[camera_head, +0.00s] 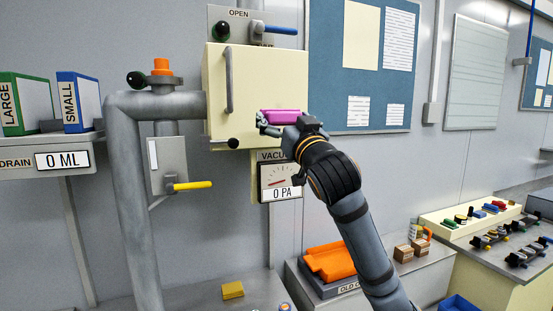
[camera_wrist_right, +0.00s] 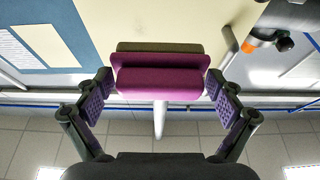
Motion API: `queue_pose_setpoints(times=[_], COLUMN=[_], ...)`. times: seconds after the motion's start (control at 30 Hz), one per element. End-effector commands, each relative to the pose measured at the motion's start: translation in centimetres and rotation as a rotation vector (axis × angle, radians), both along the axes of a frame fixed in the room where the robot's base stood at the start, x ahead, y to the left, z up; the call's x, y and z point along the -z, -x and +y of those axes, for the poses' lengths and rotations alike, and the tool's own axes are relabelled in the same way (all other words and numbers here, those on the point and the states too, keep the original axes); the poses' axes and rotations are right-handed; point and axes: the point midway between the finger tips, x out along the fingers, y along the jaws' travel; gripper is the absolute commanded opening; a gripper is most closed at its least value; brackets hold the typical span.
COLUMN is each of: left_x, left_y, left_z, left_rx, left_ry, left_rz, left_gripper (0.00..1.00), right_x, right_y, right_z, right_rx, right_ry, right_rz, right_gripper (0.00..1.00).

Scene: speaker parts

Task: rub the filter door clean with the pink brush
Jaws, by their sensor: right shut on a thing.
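The filter door (camera_head: 248,90) is a cream square panel on the wall cabinet in the head view, with a grey vertical handle (camera_head: 228,79) near its left side. My right gripper (camera_head: 287,124) is shut on the pink brush (camera_head: 281,115) in front of the door's lower right part. In the right wrist view the brush (camera_wrist_right: 160,80) lies crosswise between the two finger pads, with a dark olive strip along its far side. I cannot tell whether the brush touches the door. My left gripper is not in view.
Below the door hangs a vacuum gauge (camera_head: 280,182) reading 0 PA. A yellow-handled lever (camera_head: 192,186) and a grey pipe (camera_head: 128,190) stand to the left. Small parts fill the right bench.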

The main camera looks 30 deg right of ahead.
Motion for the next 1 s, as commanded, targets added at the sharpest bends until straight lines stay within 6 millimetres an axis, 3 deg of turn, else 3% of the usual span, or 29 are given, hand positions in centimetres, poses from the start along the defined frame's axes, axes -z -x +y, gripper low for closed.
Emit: queue_pose_setpoints(times=[0.1,0.33,0.7,1.0], left_x=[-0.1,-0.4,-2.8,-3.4], left_y=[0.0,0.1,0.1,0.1], left_z=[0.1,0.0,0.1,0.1], left_rx=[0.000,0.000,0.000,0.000], left_ry=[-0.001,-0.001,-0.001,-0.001], left_rz=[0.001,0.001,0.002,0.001], left_gripper=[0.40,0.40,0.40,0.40], right_x=[-1.3,-1.5,-1.7,-1.4], right_y=[0.6,0.2,-3.8,-5.2], right_z=[0.0,-0.1,-1.1,-1.4], right_rx=[0.003,0.004,0.003,0.004], right_ry=[0.002,0.002,0.000,0.003], right_rz=[-0.014,-0.013,-0.012,-0.015], right_gripper=[0.68,0.68,0.68,0.68])
